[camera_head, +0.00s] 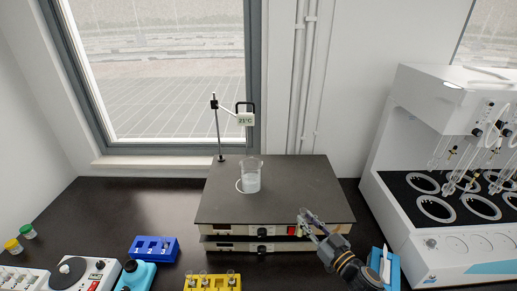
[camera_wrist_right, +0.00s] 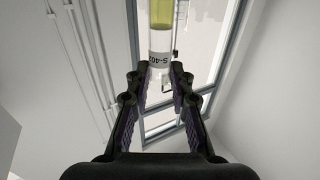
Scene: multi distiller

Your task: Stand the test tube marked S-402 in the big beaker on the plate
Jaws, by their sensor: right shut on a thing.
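My right gripper (camera_head: 308,226) is in front of the right front edge of the hot plate (camera_head: 280,199). In the head view the tube (camera_head: 311,214) shows only faintly at the fingertips. The big glass beaker (camera_head: 251,180) stands on the plate, left of its middle, behind and left of my right gripper. My left gripper is not in view.
A blue rack (camera_head: 153,249) and a yellow rack (camera_head: 212,283) holding tubes sit in front. A large white distiller (camera_head: 425,150) stands at the right. The plate's right half is clear.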

